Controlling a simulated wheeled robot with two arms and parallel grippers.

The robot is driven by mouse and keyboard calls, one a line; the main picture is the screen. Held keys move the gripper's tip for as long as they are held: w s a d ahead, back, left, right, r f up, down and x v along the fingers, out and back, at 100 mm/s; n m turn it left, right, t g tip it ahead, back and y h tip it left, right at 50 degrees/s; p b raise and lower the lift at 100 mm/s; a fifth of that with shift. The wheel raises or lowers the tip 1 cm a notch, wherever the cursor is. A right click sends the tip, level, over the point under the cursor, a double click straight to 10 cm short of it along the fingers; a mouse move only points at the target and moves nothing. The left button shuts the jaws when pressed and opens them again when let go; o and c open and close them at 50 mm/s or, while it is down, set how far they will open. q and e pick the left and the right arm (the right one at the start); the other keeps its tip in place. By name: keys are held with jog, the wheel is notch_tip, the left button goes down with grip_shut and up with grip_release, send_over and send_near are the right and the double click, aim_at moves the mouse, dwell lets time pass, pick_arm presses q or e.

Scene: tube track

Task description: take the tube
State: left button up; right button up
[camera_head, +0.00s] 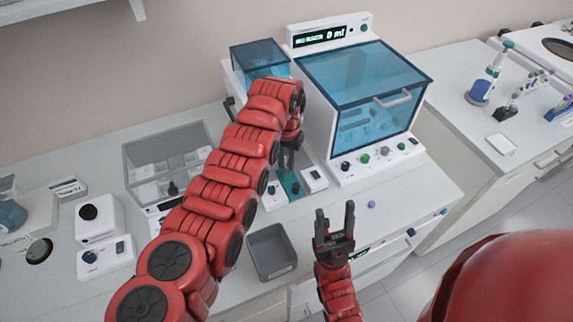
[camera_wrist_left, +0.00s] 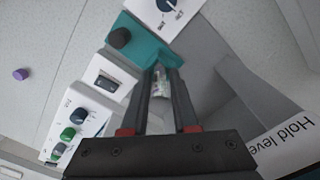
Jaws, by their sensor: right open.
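A small clear tube (camera_wrist_left: 160,82) with whitish and greenish parts shows in the left wrist view, between the fingers of my left gripper (camera_wrist_left: 163,78). It is beside a teal block (camera_wrist_left: 148,48) with a dark knob. I cannot tell whether the fingers press on the tube. In the head view my left gripper (camera_head: 289,150) points down over the teal block (camera_head: 289,183), and the tube is not discernible there. My right gripper (camera_head: 335,218) is open and empty, with its fingers up, near the front edge of the bench.
A large machine with a blue clear cover (camera_head: 365,75) stands right of my left gripper. A grey bin (camera_head: 271,252) is near the front edge. A clear-lidded box (camera_head: 168,155) stands at the left. A purple cap (camera_head: 371,204) lies on free bench surface.

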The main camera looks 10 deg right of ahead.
pick_arm(q)
grip_shut()
notch_tip(320, 180, up, 10)
jog(key=shift+r+p, duration=0.1)
jog(key=shift+p, duration=0.25)
